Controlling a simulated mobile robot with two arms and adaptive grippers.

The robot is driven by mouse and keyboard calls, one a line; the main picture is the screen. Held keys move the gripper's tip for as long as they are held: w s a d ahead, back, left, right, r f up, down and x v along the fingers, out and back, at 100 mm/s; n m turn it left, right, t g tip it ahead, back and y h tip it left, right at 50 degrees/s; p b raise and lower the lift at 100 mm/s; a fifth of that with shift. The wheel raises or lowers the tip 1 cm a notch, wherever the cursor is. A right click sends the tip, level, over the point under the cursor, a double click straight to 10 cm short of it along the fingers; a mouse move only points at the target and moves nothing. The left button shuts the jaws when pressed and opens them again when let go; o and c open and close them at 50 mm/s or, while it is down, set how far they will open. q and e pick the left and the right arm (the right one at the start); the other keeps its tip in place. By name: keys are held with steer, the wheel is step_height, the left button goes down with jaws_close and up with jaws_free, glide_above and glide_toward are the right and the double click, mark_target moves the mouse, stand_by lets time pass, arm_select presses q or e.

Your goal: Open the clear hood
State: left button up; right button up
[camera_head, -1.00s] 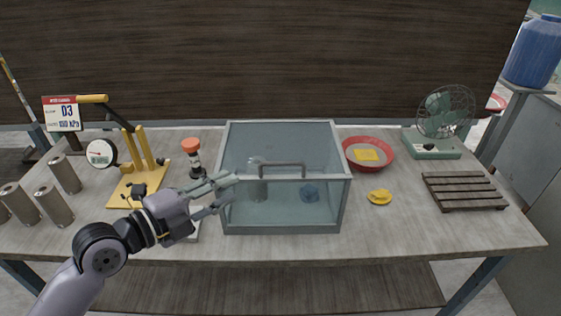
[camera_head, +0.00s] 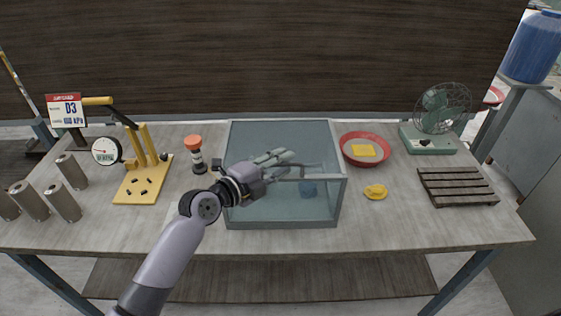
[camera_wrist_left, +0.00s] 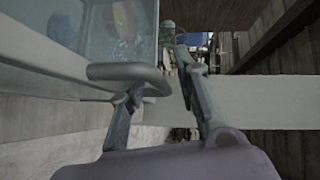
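The clear hood (camera_head: 285,205) is a see-through box with a grey frame on the table, and its lid looks closed. Its grey bar handle (camera_head: 317,168) is at the top front edge; it also shows in the left wrist view (camera_wrist_left: 130,73), close to one finger. My left gripper (camera_head: 275,157) is over the hood's front top edge, at the left of the handle, and partly hides it. Its fingers (camera_wrist_left: 163,90) are apart in the wrist view; whether one touches the handle I cannot tell. My right gripper is not in view.
Inside the hood is a blue lump (camera_head: 308,188). A red bowl (camera_head: 345,153) and a yellow piece (camera_head: 375,192) lie to the right, with a green fan (camera_head: 435,140) and dark slatted rack (camera_head: 458,186) beyond. Left stand an orange-capped jar (camera_head: 194,143), a yellow press (camera_head: 130,190) and several metal cylinders (camera_head: 63,203).

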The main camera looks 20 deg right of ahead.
arm_select(q)
steer(key=shift+c, duration=0.2)
jaws_close()
stand_by(0.7)
